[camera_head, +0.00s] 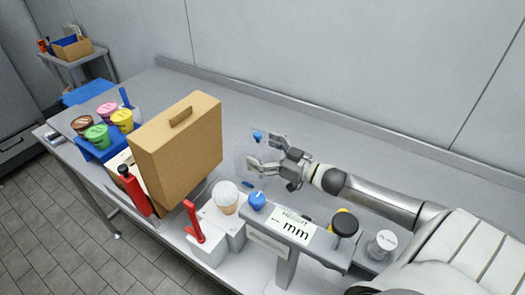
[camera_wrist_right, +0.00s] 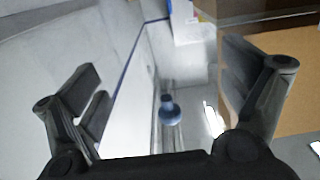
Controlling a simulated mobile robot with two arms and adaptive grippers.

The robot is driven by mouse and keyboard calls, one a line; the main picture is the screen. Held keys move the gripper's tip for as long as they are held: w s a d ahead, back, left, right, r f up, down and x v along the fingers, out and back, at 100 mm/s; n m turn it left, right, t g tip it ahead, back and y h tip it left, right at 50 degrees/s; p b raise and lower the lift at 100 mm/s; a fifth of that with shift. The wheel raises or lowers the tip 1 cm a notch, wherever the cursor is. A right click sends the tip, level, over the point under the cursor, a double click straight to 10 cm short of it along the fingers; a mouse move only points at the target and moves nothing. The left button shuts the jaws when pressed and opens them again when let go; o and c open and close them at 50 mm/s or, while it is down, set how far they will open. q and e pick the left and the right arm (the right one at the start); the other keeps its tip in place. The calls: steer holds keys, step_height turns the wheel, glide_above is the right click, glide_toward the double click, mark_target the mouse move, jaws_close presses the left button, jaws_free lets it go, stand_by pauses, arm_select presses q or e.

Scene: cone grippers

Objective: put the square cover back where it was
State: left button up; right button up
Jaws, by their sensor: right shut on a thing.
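My right gripper (camera_head: 265,153) is shut on a clear, see-through cover (camera_head: 246,160) with a blue knob (camera_head: 258,137), to the right of the tan box. The cover's outline is faint in the head view, and its exact shape is hard to tell. In the right wrist view the fingers (camera_wrist_right: 165,105) are spread wide, with the blue knob (camera_wrist_right: 168,110) between them. A large tan box-shaped piece with a bar handle (camera_head: 181,116) stands over the table, its underside hidden. I cannot tell from its looks which one is the square cover. My left gripper is out of view.
A white cone stand (camera_head: 222,216) holds an ice cream cone (camera_head: 226,195). Near it are a red lever (camera_head: 194,220), a red bottle (camera_head: 135,190), a blue knob (camera_head: 257,200) and a height sign (camera_head: 292,226). Colourful tubs (camera_head: 97,136) stand at left. The back of the table is clear.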

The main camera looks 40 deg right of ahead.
steer(key=o, duration=0.8)
steer(key=shift+f, duration=0.1)
